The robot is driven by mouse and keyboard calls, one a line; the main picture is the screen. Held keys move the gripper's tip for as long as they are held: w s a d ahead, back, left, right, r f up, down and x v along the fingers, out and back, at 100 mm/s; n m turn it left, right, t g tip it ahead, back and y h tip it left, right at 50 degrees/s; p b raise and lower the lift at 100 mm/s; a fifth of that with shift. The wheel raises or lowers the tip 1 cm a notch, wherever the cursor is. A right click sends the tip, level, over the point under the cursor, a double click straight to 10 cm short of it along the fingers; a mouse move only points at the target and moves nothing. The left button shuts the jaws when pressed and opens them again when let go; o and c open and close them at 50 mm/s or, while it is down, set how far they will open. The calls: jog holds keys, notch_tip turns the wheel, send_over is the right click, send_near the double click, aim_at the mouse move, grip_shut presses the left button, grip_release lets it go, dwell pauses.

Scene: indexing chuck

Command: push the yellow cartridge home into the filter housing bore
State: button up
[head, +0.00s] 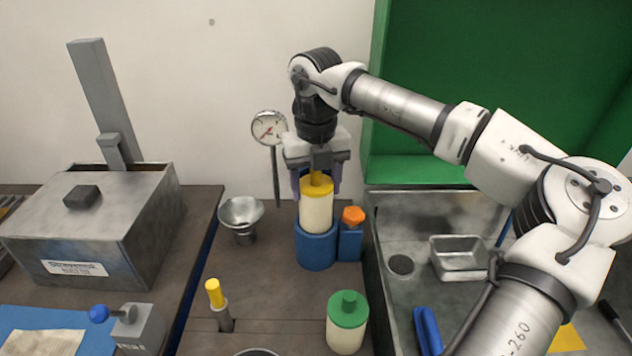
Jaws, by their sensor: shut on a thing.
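The yellow cartridge (316,208) has a cream body and a yellow cap with a knob. It stands upright with its lower end inside the blue filter housing (316,248), and much of its body shows above the rim. My gripper (317,181) points down from above and is shut on the yellow knob of the cap. The bore's inside and the cartridge's lower end are hidden.
An orange-knobbed blue block (351,243) adjoins the housing on the right. A dial gauge (269,129) on a post stands behind left, with a metal funnel (240,213) nearby. A green-capped cartridge (347,322) and a yellow-handled tool (217,299) stand in front. A sink (400,215) lies right.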

aim_at(316, 210)
jog(key=shift+f+b, duration=2.55)
jog(key=shift+f, duration=0.85)
jog(key=o, duration=1.1)
jog(key=shift+o, duration=0.2)
notch_tip(316, 210, up, 14)
jog(key=shift+a+b, duration=0.1)
jog(key=shift+b, duration=0.45)
jog(key=shift+f, duration=0.1)
